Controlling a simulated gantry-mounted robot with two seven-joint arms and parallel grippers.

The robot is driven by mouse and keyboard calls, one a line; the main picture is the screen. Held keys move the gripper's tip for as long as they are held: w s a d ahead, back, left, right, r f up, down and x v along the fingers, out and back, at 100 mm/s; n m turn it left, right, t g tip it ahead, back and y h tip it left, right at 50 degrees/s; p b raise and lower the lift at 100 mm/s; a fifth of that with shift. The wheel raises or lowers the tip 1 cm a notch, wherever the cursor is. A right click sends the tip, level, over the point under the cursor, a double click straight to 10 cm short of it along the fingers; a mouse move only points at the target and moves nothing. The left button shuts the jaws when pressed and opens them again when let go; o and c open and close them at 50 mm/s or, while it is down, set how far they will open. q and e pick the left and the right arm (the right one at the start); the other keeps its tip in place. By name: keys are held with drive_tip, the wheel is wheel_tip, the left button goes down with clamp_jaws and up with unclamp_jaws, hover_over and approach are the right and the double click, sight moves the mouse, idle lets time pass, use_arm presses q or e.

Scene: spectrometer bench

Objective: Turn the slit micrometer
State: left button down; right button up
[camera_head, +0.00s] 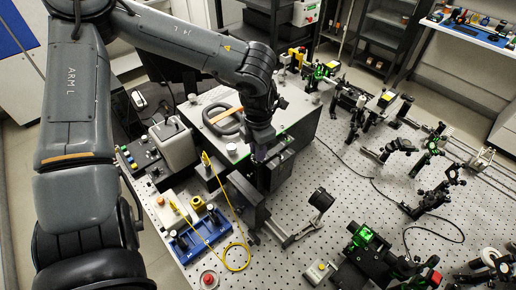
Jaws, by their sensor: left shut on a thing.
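My left arm comes in from the left and reaches over the bench. Its gripper (268,160) points down at the near side of the spectrometer box (294,106), which has a pale top and dark sides. The gripper is shut on the slit micrometer there. The micrometer is hidden by the gripper, so its turn angle and scale cannot be read. My right gripper is not in view.
Black upright plates (248,203) stand close below my left gripper. A yellow fibre cable (238,243) loops beside a blue fixture (200,235). Several optics mounts crowd the right. The perforated bench (345,165) has bare patches between them.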

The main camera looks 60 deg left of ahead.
use_arm(q)
drive_tip(key=shift+r, duration=0.1)
drive_tip(key=c, duration=1)
unclamp_jaws()
drive_tip(key=shift+c, duration=0.2)
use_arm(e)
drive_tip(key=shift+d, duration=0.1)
use_arm(q)
wheel_tip(320, 180, up, 11)
drive_tip(key=shift+p, duration=0.3)
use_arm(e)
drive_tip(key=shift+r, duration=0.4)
